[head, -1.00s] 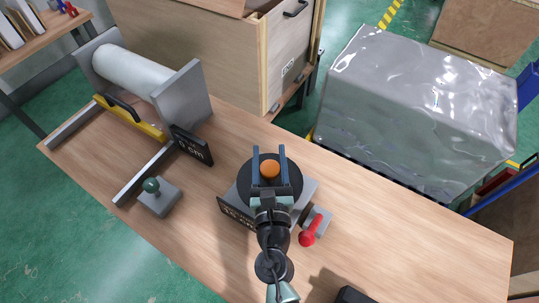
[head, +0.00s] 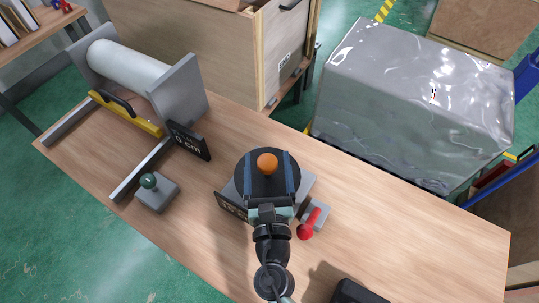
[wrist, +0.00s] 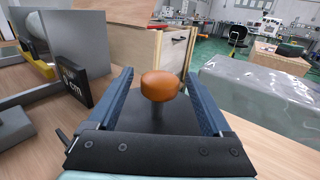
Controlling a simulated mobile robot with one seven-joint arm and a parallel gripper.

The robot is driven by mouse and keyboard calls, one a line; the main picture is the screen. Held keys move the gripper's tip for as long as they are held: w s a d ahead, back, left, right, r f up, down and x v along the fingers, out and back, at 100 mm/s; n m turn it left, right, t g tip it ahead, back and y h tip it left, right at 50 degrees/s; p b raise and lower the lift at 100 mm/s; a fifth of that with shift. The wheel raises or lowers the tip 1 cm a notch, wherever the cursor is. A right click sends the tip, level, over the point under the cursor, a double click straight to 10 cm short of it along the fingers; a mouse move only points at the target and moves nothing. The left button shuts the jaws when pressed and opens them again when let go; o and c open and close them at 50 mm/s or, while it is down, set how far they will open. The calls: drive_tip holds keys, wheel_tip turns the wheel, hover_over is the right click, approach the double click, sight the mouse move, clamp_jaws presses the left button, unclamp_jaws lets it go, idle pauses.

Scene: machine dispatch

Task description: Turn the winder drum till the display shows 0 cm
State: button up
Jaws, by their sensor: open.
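A round black drum (head: 242,171) with an upright orange knob (head: 267,161) sits on a grey base (head: 308,186) near the middle of the bench. A dark display (head: 229,206) on the base's front left is partly hidden, and its reading is not legible. My gripper (head: 268,155) is open over the drum, one finger on each side of the orange knob. The wrist view shows the knob (wrist: 160,86) standing between the spread fingers, with a gap on both sides. Another dark display (head: 188,141) beside a white roll (head: 128,67) appears to end in "0 cm".
A red-handled lever (head: 309,224) stands close to the right of the drum base. A green-knobbed box (head: 154,191) and a yellow bar with a black handle (head: 124,112) lie left. A wooden crate (head: 235,55) and a wrapped grey block (head: 410,105) stand behind.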

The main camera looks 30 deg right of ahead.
drive_tip(key=b+v, duration=0.2)
drive_tip(key=v, duration=0.7)
drive_tip(key=shift+s, duration=0.25)
drive_tip(key=shift+a, duration=0.2)
